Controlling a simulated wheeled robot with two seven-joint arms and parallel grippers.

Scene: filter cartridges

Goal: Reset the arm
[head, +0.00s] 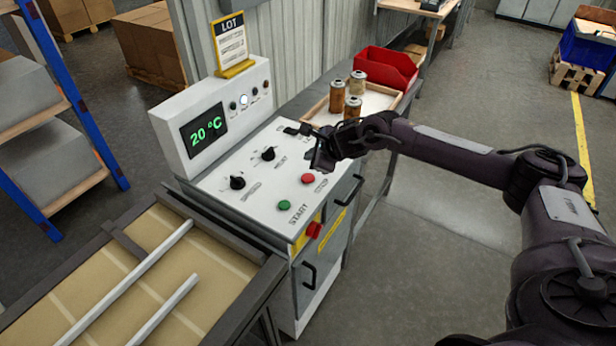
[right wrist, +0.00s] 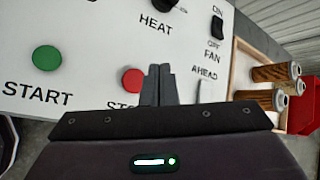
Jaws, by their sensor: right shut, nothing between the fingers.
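My right gripper (head: 318,158) is over the right part of the white control panel (head: 236,208), right of the HEAT knob (head: 268,153). In the right wrist view its two fingers (right wrist: 158,86) are together with nothing between them. They show just right of the red STOP button (right wrist: 133,80), partly hiding the panel lettering. The green START button (right wrist: 47,59) is further left. The black FAN switch (right wrist: 217,28) is beyond the fingers to the right. I cannot tell whether the fingers touch the panel. My left gripper is not in view.
The display (head: 206,129) reads 20 °C. A wooden tray (head: 314,110) with 3 cartridges and a red bin (head: 388,69) stand behind the gripper. A conveyor (head: 150,262) with pale rails lies left. Open floor (head: 420,235) is right of the cabinet.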

